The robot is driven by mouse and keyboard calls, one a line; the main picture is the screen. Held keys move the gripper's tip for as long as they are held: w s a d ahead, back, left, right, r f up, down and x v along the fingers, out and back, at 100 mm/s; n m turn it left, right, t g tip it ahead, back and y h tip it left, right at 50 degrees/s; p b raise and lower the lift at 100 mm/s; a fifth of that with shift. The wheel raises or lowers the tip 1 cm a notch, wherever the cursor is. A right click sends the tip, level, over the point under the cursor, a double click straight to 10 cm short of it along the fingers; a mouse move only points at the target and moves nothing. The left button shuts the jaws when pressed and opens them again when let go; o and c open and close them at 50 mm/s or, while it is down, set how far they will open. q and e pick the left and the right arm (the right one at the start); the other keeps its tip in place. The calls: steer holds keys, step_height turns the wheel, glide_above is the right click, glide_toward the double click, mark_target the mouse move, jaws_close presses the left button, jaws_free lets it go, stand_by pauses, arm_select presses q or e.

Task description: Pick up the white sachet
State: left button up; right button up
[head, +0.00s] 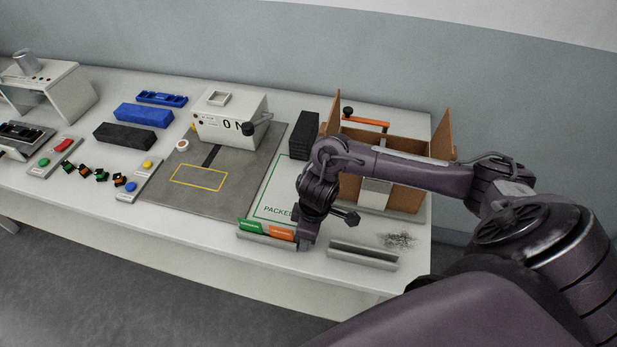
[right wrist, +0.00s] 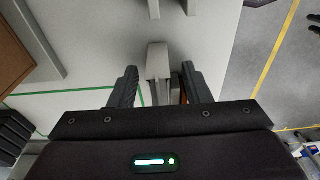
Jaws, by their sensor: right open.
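I cannot make out a white sachet for certain in either view. A pale flat piece (head: 375,193) shows in the open cardboard box (head: 408,198), partly behind my right arm; I cannot tell what it is. My right gripper (right wrist: 160,82) is open, its two dark fingers apart. In the head view it is low at the table's front, by the right end of the small holder (head: 262,239) with green and orange cards. In the right wrist view, a grey holder end (right wrist: 158,58) shows between the fingers, with nothing visibly gripped. My left gripper is out of view.
An empty grey trough (head: 362,256) lies right of the gripper, near a dark wiry pile (head: 399,240). A green-outlined PACKED area (head: 271,207), a stack of black trays (head: 306,136) and a grey mat (head: 215,198) with a switch box (head: 226,120) lie leftward.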

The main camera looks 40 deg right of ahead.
jaws_close()
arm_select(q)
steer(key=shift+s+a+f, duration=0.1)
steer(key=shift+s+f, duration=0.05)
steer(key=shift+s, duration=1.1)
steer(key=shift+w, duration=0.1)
arm_select(e)
steer(key=shift+r, duration=0.1)
